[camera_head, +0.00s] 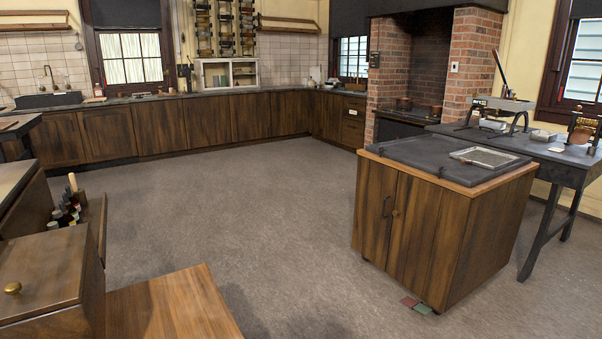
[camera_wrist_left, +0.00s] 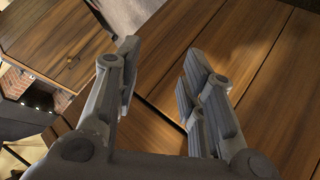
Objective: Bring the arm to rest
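My left gripper (camera_wrist_left: 160,72) shows in the left wrist view. Its two fingers are apart with nothing between them. Beyond the fingers are brown wooden plank surfaces (camera_wrist_left: 265,60); I cannot tell how far they are from the fingertips. Neither arm and neither gripper shows in the head view. My right gripper is in no view.
A wooden cabinet (camera_head: 440,233) with a dark top stands at right, a metal tray (camera_head: 484,157) on it. A dark workbench (camera_head: 560,165) is behind it. An open drawer with bottles (camera_head: 68,209) and a wooden top (camera_head: 165,308) are at lower left. The middle floor (camera_head: 240,200) is clear.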

